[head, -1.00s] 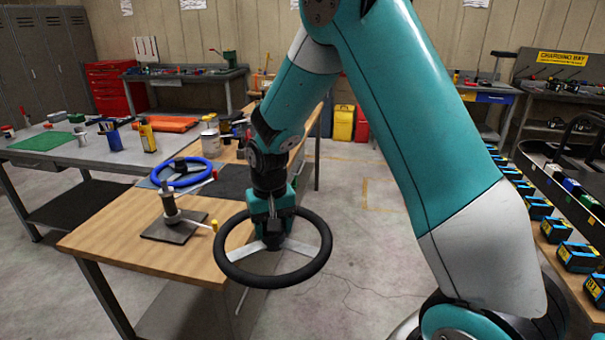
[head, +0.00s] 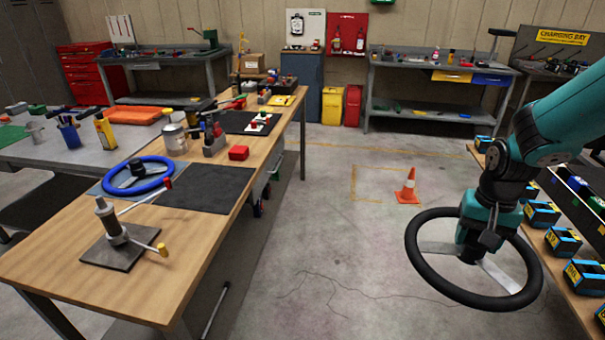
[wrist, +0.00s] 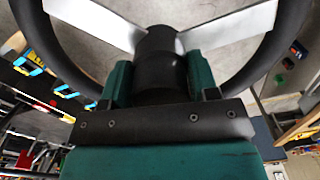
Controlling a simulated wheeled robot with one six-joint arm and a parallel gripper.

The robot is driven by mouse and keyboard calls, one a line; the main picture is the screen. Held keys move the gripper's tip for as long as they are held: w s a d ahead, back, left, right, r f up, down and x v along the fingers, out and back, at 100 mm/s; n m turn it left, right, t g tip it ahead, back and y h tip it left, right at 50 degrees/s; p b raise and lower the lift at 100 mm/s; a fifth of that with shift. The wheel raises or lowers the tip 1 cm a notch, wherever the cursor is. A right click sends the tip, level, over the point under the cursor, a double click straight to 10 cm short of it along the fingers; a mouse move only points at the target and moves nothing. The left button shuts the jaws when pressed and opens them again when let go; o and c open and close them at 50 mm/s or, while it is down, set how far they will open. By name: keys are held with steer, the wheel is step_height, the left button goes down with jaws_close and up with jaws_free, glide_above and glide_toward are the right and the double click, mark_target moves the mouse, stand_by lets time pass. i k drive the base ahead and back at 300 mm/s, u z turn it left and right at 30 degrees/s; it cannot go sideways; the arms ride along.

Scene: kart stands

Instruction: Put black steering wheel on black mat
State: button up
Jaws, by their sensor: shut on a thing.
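The black steering wheel (head: 420,268), with silver spokes, hangs roughly flat above the floor at the right of the head view. My gripper (head: 480,245) is shut on its hub from above. In the wrist view the hub (wrist: 160,50) sits between the two teal fingers, with the rim curving around beyond. A bare black mat (head: 207,188) lies on the wooden workbench at left, well apart from the wheel. Another dark mat (head: 232,122) lies farther back on the bench, with small red-and-white items at its edge.
A blue steering wheel (head: 138,187) on a grey-blue mat is left of the bare black mat. A post on a plate (head: 117,245) with yellow-tipped handle stands in front. A red block (head: 239,153) is behind. Floor is open between bench and battery rack (head: 563,243); an orange cone (head: 408,188) stands there.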

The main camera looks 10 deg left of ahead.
mark_target(219, 183)
steer(key=z, duration=0.05)
steer(key=i, duration=1.95)
steer(key=u, duration=2.8)
steer(key=i, duration=0.45)
steer(key=z, duration=0.05)
